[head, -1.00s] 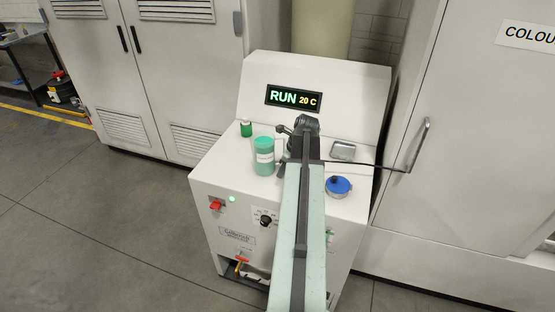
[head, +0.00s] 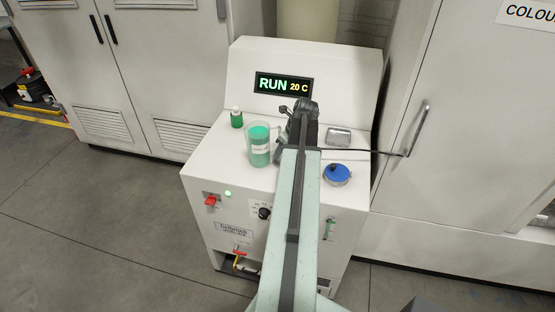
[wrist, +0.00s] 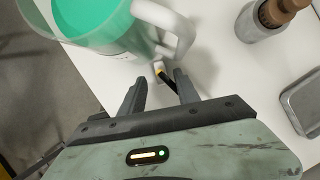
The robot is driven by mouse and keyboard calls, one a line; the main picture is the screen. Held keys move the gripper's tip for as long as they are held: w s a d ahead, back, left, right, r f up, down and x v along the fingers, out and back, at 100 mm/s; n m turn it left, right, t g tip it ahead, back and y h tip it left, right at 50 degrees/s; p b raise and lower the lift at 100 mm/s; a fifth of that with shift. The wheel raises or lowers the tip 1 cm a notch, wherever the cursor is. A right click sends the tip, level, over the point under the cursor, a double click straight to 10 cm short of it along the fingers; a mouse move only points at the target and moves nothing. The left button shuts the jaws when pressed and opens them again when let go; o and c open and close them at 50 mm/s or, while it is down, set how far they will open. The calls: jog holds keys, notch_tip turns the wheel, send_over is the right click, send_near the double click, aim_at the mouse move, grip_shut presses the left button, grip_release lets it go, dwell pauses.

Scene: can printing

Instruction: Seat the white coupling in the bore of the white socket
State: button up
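My gripper (wrist: 160,88) points down over the white machine top, its two dark fingers apart. In the head view, my arm hides the spot under my gripper (head: 303,112).
A jug of green liquid (head: 259,146) stands close left of my gripper; its white handle (wrist: 172,28) is near the fingers. A green bottle (head: 236,118), a metal tin (head: 339,136) and a blue-lidded pot (head: 337,174) share the top. A dark cable (head: 365,151) runs rightward.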

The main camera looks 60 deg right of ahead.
aim_at(279, 163)
jog(key=b+x, duration=0.4)
jog(key=x, duration=0.1)
jog(key=shift+s+d+f+b, duration=0.15)
jog(key=shift+d+f+b, duration=0.05)
jog(key=shift+b, duration=0.15)
jog(key=shift+r, duration=0.2)
grip_shut()
jog(key=shift+r+p, duration=0.15)
jog(key=shift+p, duration=0.2)
